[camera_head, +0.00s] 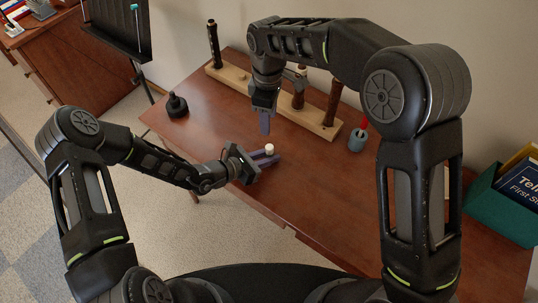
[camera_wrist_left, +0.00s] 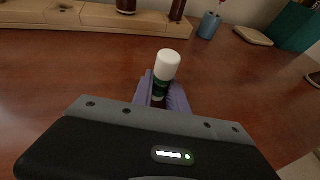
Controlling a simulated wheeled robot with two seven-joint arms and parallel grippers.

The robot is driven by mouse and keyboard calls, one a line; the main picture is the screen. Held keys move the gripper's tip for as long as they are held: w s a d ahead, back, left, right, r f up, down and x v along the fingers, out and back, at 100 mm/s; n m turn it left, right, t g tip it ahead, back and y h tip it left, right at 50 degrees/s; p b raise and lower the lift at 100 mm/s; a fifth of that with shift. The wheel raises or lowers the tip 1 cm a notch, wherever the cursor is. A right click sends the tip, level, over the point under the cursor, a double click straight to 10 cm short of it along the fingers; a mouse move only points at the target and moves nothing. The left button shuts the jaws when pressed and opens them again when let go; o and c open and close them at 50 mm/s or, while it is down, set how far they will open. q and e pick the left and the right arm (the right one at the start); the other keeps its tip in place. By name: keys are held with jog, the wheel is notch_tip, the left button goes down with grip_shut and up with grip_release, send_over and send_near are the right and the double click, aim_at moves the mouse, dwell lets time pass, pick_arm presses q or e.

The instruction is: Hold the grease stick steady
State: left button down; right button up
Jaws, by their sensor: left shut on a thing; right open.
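The grease stick is a small upright cylinder with a white cap and a dark green label. It shows in the left wrist view (camera_wrist_left: 165,72) and as a white top in the head view (camera_head: 269,148). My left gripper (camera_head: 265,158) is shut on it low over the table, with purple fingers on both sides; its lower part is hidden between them. My right gripper (camera_head: 265,122) hangs above the table behind the stick, pointing down, open and apart from it. Its two fingers overlap in the head view.
A wooden rack (camera_head: 319,127) with upright dark pieces stands along the wall behind my right gripper. A blue-grey cup (camera_head: 356,142) holds a red-tipped item. A dark bottle (camera_head: 177,105) stands at the table's left. A green box of books (camera_head: 505,205) is at right. The table (camera_head: 318,190) is bare in front.

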pick_arm(q)
jog(key=c, duration=1.2)
grip_release()
jog(key=shift+c, duration=0.2)
jog(key=v, duration=1.2)
jog(key=shift+f, duration=0.1)
jog(key=shift+a, duration=0.1)
